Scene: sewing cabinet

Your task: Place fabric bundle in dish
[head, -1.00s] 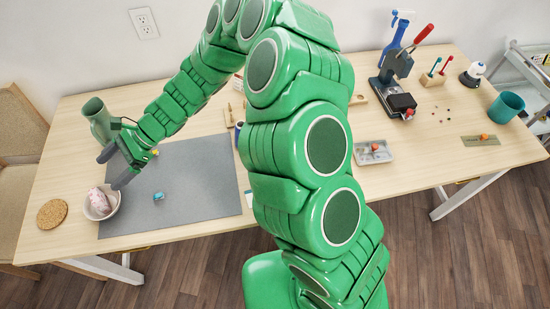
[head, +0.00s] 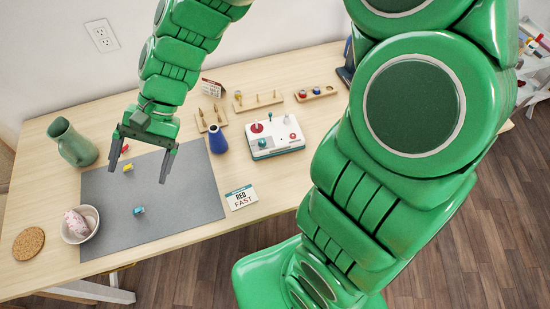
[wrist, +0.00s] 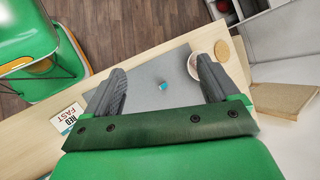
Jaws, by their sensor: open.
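The fabric bundle (head: 76,222), a pink patterned roll, lies in the white dish (head: 91,235) at the left front of the table. The dish overlaps the mat's left edge. My gripper (head: 139,172) is open and empty, pointing down above the grey mat, up and to the right of the dish and apart from it. In the wrist view my gripper (wrist: 160,73) has nothing between its fingers.
A small blue item (head: 139,210) and a yellow one (head: 127,167) lie on the grey mat (head: 185,225). A green jug (head: 73,143) stands at the left, a blue vase (head: 217,140) at the right. A cork coaster (head: 28,243) lies left of the dish.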

